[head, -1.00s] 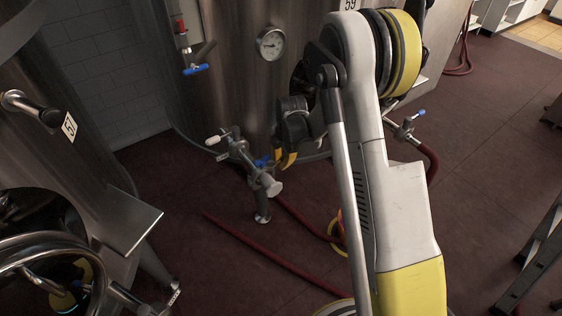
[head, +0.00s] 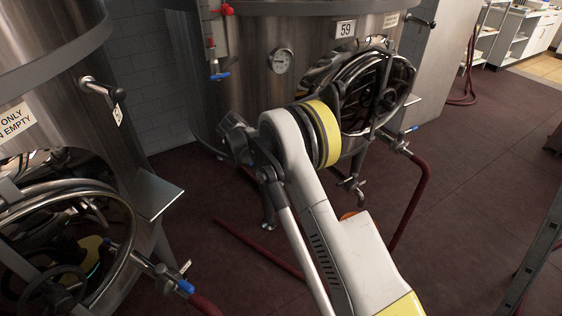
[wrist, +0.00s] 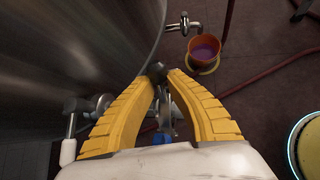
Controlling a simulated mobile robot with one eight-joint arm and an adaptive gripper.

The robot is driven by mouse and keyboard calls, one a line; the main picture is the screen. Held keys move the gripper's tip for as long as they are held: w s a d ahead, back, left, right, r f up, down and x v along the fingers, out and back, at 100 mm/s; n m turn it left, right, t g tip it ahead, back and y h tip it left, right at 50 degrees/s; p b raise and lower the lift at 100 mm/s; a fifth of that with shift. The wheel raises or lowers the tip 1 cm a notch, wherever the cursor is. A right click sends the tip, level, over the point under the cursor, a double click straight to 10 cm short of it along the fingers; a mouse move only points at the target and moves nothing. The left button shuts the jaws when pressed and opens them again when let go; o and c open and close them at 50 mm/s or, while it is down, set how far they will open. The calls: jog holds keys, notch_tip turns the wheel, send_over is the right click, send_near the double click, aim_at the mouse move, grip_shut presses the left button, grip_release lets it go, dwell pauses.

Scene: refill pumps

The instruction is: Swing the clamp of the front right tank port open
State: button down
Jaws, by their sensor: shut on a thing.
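My gripper (wrist: 157,76) has two yellow ribbed fingers, and their tips close together on a small dark piece (wrist: 156,69) in the wrist view. This looks like the end of the clamp, but most of it is hidden by the fingers. Steel port fittings (wrist: 88,108) show left of the fingers, beside the tank wall (wrist: 50,55). A blue handle (wrist: 161,138) shows between the fingers. In the head view my wrist covers the fingers and the port at the lower left of tank 59 (head: 250,90). Whether the clamp is open cannot be seen.
An orange bucket (wrist: 203,48) with purple liquid stands under a steel outlet (wrist: 183,24). A red hose (head: 415,205) hangs from a valve (head: 400,145) on the right. Another hose lies on the floor. A second tank (head: 40,70) stands at left. Floor at right is mostly clear.

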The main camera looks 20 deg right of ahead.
jog(key=a+h+b, duration=0.1)
jog(key=s+a+r+t+h+b, duration=0.1)
jog(key=a+h, duration=0.1)
jog(key=a+h+b, duration=0.1)
jog(key=a, duration=0.1)
jog(key=shift+s+a+r+n+t+h, duration=0.15)
jog(key=shift+a+r+n+t+h, duration=0.15)
jog(key=shift+n+t+h, duration=0.1)
jog(key=shift+s+a+r+t+h+b, duration=0.1)
jog(key=shift+s+a+t+h+b, duration=0.15)
jog(key=shift+a+h+b, duration=0.5)
jog(key=shift+s+a+r+t+h+b, duration=0.1)
jog(key=shift+s+a+t+h+b, duration=0.15)
jog(key=shift+a+h+b, duration=0.4)
jog(key=shift+a, duration=0.1)
jog(key=c, duration=1.3)
grip_release()
jog(key=shift+w, duration=0.1)
jog(key=v, duration=1.2)
